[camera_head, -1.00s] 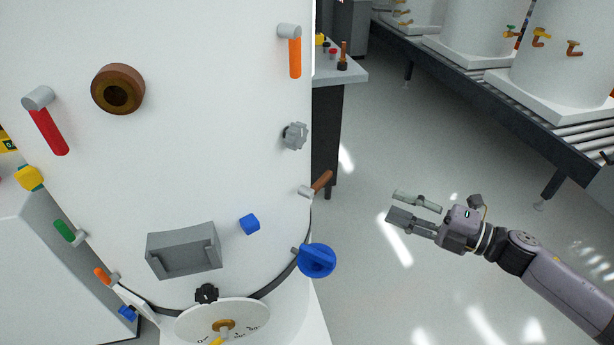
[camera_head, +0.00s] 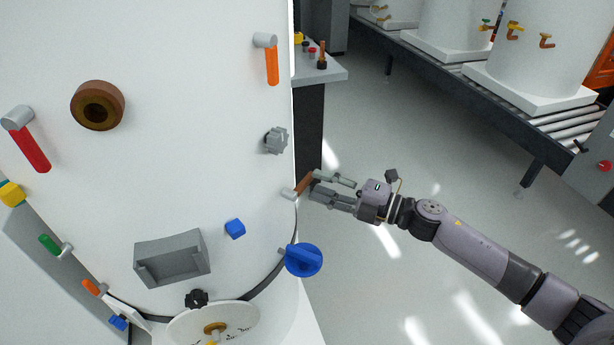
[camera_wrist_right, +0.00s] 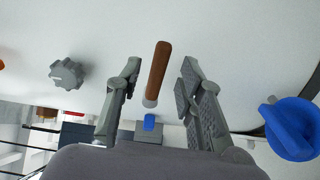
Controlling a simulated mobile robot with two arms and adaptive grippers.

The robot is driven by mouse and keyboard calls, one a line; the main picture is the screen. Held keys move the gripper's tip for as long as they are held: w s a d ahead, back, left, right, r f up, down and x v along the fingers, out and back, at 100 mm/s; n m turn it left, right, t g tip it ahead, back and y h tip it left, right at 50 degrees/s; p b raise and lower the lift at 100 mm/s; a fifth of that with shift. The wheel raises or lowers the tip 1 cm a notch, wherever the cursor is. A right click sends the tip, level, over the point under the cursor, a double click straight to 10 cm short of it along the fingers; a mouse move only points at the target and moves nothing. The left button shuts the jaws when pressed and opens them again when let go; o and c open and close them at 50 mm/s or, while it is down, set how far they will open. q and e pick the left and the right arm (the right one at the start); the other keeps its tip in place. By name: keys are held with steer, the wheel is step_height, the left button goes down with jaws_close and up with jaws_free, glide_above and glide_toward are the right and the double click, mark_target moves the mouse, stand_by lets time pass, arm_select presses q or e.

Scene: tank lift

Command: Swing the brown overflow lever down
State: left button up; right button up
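The brown lever (camera_head: 305,183) sticks out from the right side of the white tank (camera_head: 190,60) on a pale grey hub, slanting up and to the right in the head view. In the right wrist view the brown lever (camera_wrist_right: 158,70) stands between the two fingers, with a gap on each side. My right gripper (camera_head: 314,186) is open, its fingertips at the lever from the right; the wrist view shows the same gripper (camera_wrist_right: 158,88) with spread fingers. My left gripper is not in view.
A blue knob (camera_head: 303,260) sits just below the lever and a grey knob (camera_head: 276,140) above it. An orange lever (camera_head: 272,65) hangs higher up. A grey bracket (camera_head: 172,258) and blue block (camera_head: 235,229) are to the left. Open floor lies to the right.

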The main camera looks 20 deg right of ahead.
mark_target(310, 182)
steer(key=shift+x, duration=2.1)
jaws_close()
